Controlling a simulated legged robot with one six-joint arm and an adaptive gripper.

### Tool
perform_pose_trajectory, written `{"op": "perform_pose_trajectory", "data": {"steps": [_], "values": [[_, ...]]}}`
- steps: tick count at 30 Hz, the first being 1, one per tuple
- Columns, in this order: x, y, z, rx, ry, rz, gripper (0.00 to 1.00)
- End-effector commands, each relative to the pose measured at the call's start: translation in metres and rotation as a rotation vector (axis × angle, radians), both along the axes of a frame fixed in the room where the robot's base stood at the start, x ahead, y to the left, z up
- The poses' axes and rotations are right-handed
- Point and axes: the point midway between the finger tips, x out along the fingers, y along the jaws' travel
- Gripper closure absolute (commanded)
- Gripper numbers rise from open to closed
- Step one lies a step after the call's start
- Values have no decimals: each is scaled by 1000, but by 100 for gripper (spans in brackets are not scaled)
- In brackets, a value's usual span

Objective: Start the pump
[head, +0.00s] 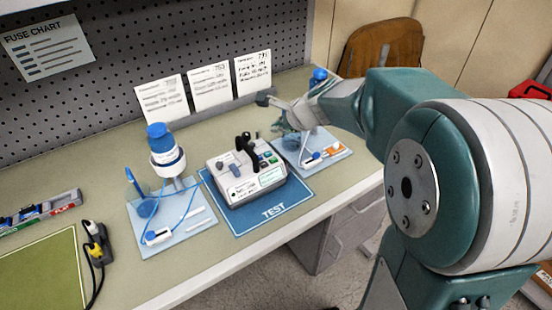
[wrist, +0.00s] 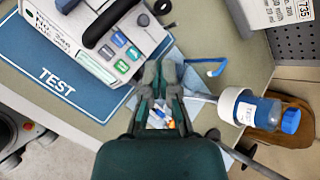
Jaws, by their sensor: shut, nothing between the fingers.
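The pump (head: 243,176), a pale box with a black handle and coloured buttons on its right side, sits on the blue TEST mat (head: 272,212). In the wrist view the pump (wrist: 100,35) is at the upper left, with blue and green buttons (wrist: 122,66) facing up. My gripper (wrist: 160,72) is shut and empty. Its fingertips show just right of the pump's button side in that view, apart from the buttons in the picture; their height above the bench is unclear. In the head view my gripper is small and blurred behind the pump's right side.
A left pale mat (head: 150,246) holds a blue-capped bottle (head: 165,150) and tubing. A right pale mat (head: 338,150) lies below my arm; its bottle (wrist: 265,112) stands close to my gripper's right. Cards (head: 208,87) lean at the pegboard. Green bench is free at front.

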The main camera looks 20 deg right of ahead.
Motion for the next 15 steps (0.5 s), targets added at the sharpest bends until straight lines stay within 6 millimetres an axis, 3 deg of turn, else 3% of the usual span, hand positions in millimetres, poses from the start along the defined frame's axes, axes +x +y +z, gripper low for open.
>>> {"op": "perform_pose_trajectory", "data": {"steps": [15], "values": [[-1, -2, -65, 3, 5, 1, 100]]}}
